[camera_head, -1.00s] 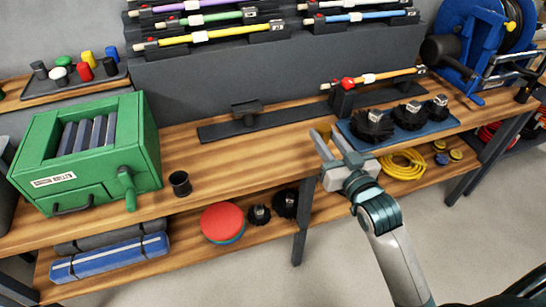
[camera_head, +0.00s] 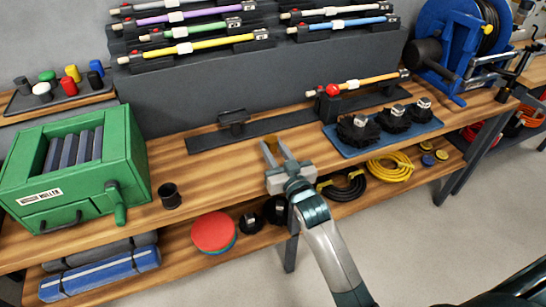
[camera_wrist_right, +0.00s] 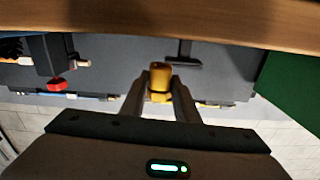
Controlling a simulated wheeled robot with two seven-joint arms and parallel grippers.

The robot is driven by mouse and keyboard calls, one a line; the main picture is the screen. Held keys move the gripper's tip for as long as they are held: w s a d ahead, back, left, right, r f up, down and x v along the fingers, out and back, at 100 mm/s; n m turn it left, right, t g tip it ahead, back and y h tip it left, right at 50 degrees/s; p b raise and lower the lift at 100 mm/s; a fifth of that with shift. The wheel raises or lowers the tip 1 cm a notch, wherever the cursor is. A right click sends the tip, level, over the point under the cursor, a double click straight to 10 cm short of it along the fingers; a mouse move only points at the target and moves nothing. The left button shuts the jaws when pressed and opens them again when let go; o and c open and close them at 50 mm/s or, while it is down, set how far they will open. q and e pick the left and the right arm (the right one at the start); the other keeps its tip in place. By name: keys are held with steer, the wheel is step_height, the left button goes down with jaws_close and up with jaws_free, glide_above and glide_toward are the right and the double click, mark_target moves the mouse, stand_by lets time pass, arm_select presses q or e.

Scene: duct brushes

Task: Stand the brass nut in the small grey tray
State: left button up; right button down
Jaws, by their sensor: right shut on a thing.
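My right gripper (camera_head: 272,148) is above the wooden workbench, left of the blue mat. In the right wrist view, its two fingers (camera_wrist_right: 160,88) are shut on the brass nut (camera_wrist_right: 160,80), a small yellow-gold piece held at the fingertips. In the head view only a brownish-yellow bit shows between the fingers. A small dark grey tray (camera_head: 20,108) is on the raised wooden shelf at the far left, holding several coloured cylindrical pieces. I cannot tell if this is the task's tray. My left gripper is not in view.
A green box (camera_head: 136,160) and a black cup (camera_head: 170,196) stand on the bench at left. A long dark rail (camera_head: 205,142) lies behind my gripper. The blue mat (camera_head: 375,150) holds black brushes (camera_head: 394,118). Bare bench lies between cup and gripper.

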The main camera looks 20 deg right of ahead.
steer(key=shift+f, duration=1.95)
steer(key=shift+f, duration=0.15)
steer(key=c, duration=1.4)
jaws_free()
steer(key=shift+o, duration=0.2)
steer(key=s+b, duration=0.1)
steer(key=s, duration=1.1)
steer(key=shift+d, duration=0.2)
